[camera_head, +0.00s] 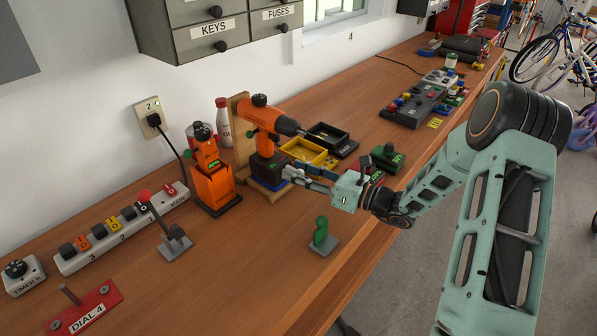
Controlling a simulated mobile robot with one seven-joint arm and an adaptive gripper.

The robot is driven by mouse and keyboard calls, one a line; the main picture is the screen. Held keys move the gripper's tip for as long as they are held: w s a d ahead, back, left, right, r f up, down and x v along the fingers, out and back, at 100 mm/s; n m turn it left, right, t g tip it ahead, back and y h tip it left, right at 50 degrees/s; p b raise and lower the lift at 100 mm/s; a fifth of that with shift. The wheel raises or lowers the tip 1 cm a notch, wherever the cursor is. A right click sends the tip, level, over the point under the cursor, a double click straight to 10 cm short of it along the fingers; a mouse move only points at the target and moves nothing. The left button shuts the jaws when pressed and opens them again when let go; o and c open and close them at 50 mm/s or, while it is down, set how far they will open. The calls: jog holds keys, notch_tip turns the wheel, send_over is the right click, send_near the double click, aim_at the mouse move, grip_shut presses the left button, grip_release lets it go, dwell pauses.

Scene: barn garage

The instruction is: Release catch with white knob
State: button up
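An orange drill (262,120) stands upright in a wooden stand (241,112) on the workbench. Its dark battery base (268,168) sits low in the stand. My gripper (292,173) reaches in from the right, its fingertips at the right side of this base. A small pale patch shows at the fingertips; I cannot tell whether it is a white knob or part of the fingers. No catch with a white knob stands out clearly elsewhere. The fingers are too small to show whether they are apart or closed on something.
A green handle on a plate (321,235) stands in front of my gripper. Yellow (308,153) and black (328,135) trays lie behind. The bench's front is mostly clear.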

jog(key=v, duration=1.2)
